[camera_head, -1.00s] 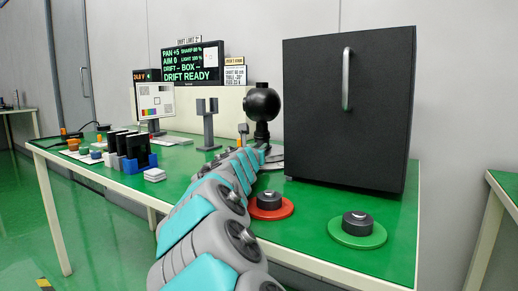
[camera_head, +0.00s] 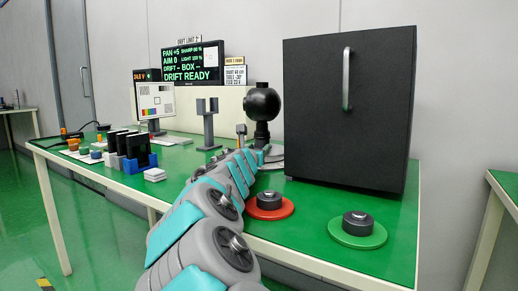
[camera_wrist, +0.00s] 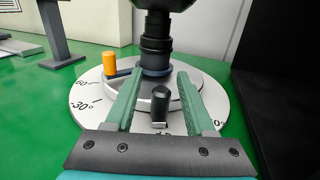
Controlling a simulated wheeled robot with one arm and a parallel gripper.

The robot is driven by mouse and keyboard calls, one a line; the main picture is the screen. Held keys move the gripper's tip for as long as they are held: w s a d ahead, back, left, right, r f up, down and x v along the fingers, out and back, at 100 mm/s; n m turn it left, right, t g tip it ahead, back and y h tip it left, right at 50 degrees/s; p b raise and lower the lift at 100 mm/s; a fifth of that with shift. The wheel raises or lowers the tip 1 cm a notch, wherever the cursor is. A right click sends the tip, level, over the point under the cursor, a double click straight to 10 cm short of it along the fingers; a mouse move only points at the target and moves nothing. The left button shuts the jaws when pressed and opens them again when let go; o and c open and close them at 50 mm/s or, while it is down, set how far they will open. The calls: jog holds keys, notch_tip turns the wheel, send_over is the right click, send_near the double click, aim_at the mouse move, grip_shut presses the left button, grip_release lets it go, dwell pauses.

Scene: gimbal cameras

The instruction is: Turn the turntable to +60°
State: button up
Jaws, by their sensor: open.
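The turntable (camera_wrist: 222,95) is a pale round plate with degree marks, some cut off or hard to read. A smaller grey disc sits on it, carrying a black column and camera ball. Only part of the turntable (camera_head: 273,164) shows in the head view, beyond my arm. An orange knob (camera_wrist: 109,64) stands at the disc's left. A short black peg (camera_wrist: 160,100) stands on the near side. My gripper (camera_wrist: 160,77) is open, its pale green fingers on either side of the black peg. I cannot tell whether they touch it. In the head view my arm hides the fingers.
A black cabinet (camera_head: 350,115) stands close right of the turntable. A forked stand (camera_head: 208,125) and a screen reading "DRIFT READY" (camera_head: 192,62) are to the left and behind.

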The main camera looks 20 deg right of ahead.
jog(key=v, duration=0.4)
jog(key=shift+s+a+r, duration=0.1)
jog(key=shift+s+a, duration=0.15)
jog(key=shift+s, duration=0.05)
jog(key=shift+v, duration=0.85)
jog(key=shift+d, duration=0.1)
